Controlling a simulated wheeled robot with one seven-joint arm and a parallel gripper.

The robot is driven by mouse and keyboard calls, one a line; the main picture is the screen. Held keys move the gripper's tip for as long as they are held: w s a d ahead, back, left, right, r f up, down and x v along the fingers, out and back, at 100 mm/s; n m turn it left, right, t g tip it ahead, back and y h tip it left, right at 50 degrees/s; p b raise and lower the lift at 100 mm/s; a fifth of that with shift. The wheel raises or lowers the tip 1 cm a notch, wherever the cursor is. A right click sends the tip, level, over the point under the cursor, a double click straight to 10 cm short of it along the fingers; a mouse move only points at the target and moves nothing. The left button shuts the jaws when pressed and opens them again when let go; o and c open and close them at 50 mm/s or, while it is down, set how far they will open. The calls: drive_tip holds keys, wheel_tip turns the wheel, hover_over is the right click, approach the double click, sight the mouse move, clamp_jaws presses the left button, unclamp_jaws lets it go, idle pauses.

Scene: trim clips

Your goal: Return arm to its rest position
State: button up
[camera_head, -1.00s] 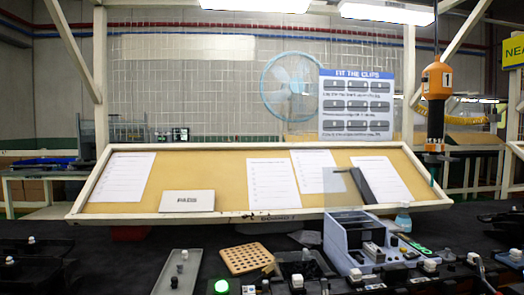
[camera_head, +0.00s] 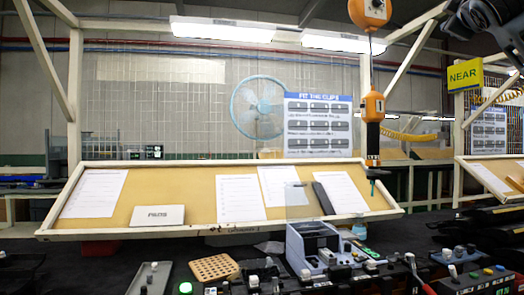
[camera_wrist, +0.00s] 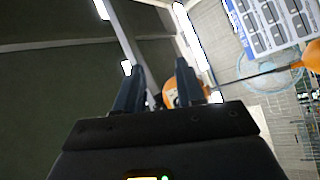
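My gripper (camera_wrist: 158,85) shows in the wrist view with its two dark fingers apart and nothing between them. It points up toward the ceiling, with an orange hanging tool body behind it. In the head view, part of my arm (camera_head: 485,25) shows at the top right corner, high above the bench. The gripper's fingertips cannot be made out there. No object is held.
A dark bench holds a grey-blue device (camera_head: 313,243), a perforated tan block (camera_head: 214,268), a grey tray (camera_head: 150,278) and several small parts. A tilted board (camera_head: 145,195) with papers stands behind. An orange tool (camera_head: 373,107) hangs on a cable near my arm.

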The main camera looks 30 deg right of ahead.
drive_tip(key=w+a+f+t+y, duration=0.1)
drive_tip(key=w+a+f+y, duration=0.2)
drive_tip(key=f, duration=0.7)
drive_tip(key=w+a+f+m+t+y, duration=0.15)
drive_tip(key=w+f, duration=0.35)
drive_tip(key=f, duration=0.5)
drive_tip(key=w+a+f+n+t+y, duration=0.1)
drive_tip(key=w+a+f+y, duration=0.2)
drive_tip(key=f, duration=0.7)
drive_tip(key=s+a+f+m+y, duration=0.1)
drive_tip(key=a+f, duration=0.7)
drive_tip(key=f, duration=0.4)
drive_tip(key=s+a+f+m+y, duration=0.2)
drive_tip(key=a+f, duration=0.7)
drive_tip(key=f, duration=0.4)
drive_tip(key=s+a+f+g+y, duration=0.2)
drive_tip(key=s+a+f+y, duration=0.1)
drive_tip(key=s+a+f, duration=1.3)
drive_tip(key=s+a+n+g+y, duration=0.1)
drive_tip(key=s+a+y, duration=0.1)
drive_tip(key=s, duration=2.3)
drive_tip(key=shift+s+a+r+y, duration=0.25)
drive_tip(key=shift+r+y, duration=0.1)
drive_tip(key=shift+y, duration=0.1)
